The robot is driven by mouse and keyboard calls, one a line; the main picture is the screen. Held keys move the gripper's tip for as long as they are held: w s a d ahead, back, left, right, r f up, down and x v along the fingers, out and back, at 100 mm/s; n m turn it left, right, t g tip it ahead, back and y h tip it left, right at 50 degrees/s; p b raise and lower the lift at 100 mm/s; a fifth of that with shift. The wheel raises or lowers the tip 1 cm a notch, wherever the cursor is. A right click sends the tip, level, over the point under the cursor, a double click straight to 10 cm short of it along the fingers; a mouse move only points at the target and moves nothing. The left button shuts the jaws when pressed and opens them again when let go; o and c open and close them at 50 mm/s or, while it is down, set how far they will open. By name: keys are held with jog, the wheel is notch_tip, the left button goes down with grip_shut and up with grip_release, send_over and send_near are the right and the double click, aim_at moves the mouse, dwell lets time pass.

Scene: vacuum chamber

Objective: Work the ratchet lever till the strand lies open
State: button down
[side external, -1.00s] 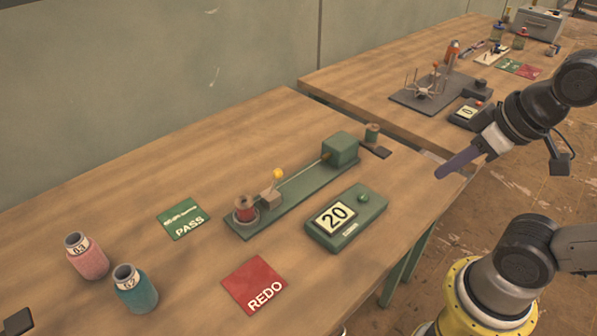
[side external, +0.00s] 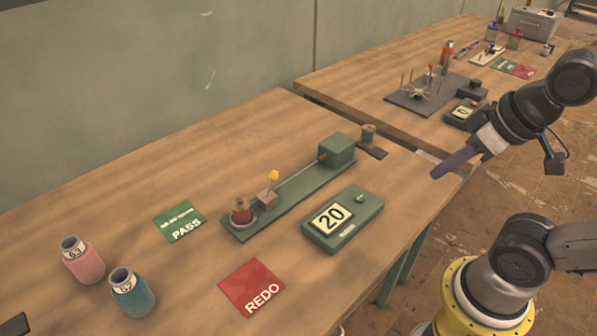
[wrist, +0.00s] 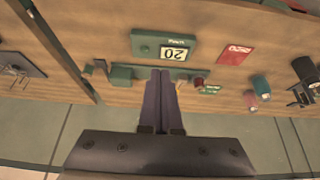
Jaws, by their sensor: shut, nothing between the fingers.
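The green tester base (side external: 252,222) lies on the near bench. A red spool (side external: 242,212) sits at its left end. A small tan block (side external: 267,197) with a yellow-knobbed lever (side external: 273,175) stands beside the spool. A green box (side external: 337,150) stands at the right end. I cannot clearly make out the strand between block and box. The counter box (side external: 343,219) reads 20 and shows in the wrist view (wrist: 147,47). My gripper (side external: 437,173), with purple fingers, is shut and empty, right of the tester and apart from it. In the wrist view its fingers (wrist: 160,75) hide part of the base.
A green PASS card (side external: 180,222) and a red REDO card (side external: 252,287) lie flat on the bench. A second bench (side external: 350,80) holds other gear.

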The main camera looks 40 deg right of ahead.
jog(key=w+r+m+t, duration=0.4)
jog(key=w+r, duration=0.1)
jog(key=w, duration=0.5)
jog(key=m+g+h, duration=0.2)
jog(key=m+h, duration=0.2)
jog(key=m, duration=0.6)
send_over(373, 151)
notch_tip(373, 151, down, 13)
jog(key=shift+w+r, duration=0.2)
jog(key=shift+w, duration=0.05)
jog(key=shift+s+f, duration=0.15)
jog(key=shift+f, duration=4.25)
jog(key=shift+f, duration=0.15)
jog(key=shift+f, duration=0.25)
